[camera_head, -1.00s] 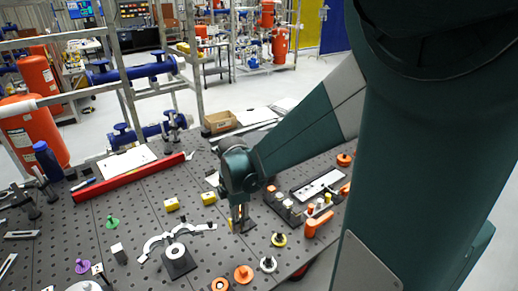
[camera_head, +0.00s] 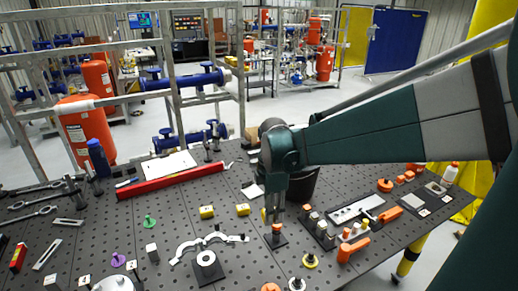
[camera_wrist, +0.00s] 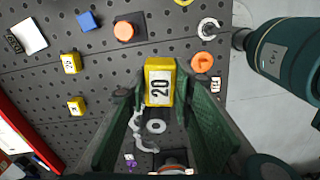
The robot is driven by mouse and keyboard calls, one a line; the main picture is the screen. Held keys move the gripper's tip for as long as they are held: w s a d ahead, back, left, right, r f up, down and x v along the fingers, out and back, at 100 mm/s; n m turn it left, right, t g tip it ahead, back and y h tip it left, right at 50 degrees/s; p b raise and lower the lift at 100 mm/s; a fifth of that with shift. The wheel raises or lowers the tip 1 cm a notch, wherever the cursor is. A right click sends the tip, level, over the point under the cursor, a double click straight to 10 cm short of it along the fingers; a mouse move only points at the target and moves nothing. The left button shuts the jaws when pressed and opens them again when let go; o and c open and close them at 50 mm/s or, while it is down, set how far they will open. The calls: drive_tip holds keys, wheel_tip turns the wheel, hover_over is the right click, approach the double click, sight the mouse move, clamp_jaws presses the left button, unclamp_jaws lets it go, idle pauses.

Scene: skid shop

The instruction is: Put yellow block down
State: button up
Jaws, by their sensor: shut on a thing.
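My gripper (camera_wrist: 160,92) is shut on a yellow block (camera_wrist: 159,82) marked 20, held between both fingers in the wrist view. In the head view my gripper (camera_head: 272,218) points down over the perforated table, and only a yellow sliver of the block (camera_head: 264,215) shows beside a finger. From these views I cannot tell whether the block touches the table. Two other yellow blocks (camera_head: 207,211) (camera_head: 242,209) stand on the table left of my gripper; they also show at the left of the wrist view (camera_wrist: 71,62) (camera_wrist: 76,105).
An orange-topped piece (camera_head: 277,232) stands close to my gripper. A curved metal bracket (camera_head: 210,241) lies front left. A tray of fittings (camera_head: 355,210) and orange parts lie to the right. A red bar (camera_head: 170,180) lies at the back left. Bare table shows between the pieces.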

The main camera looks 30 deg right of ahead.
drive_tip(key=w+d+r+m+p, duration=0.1)
drive_tip(key=w+d+r, duration=0.2)
drive_tip(key=w+d, duration=1.2)
drive_tip(key=w+d+f+m+p, duration=0.1)
drive_tip(key=w+d+f, duration=0.1)
drive_tip(key=w+d, duration=0.7)
drive_tip(key=w+d+f, duration=0.2)
drive_tip(key=w+d, duration=0.6)
drive_tip(key=d, duration=0.1)
wheel_tip(320, 180, down, 11)
drive_tip(key=shift+w+r, duration=0.2)
drive_tip(key=shift+d+f, duration=0.1)
drive_tip(key=shift+f, duration=0.05)
drive_tip(key=shift+f, duration=2.95)
drive_tip(key=shift+f, duration=0.1)
drive_tip(key=shift+f+p, duration=0.3)
drive_tip(key=shift+f, duration=1.5)
drive_tip(key=shift+f, duration=0.2)
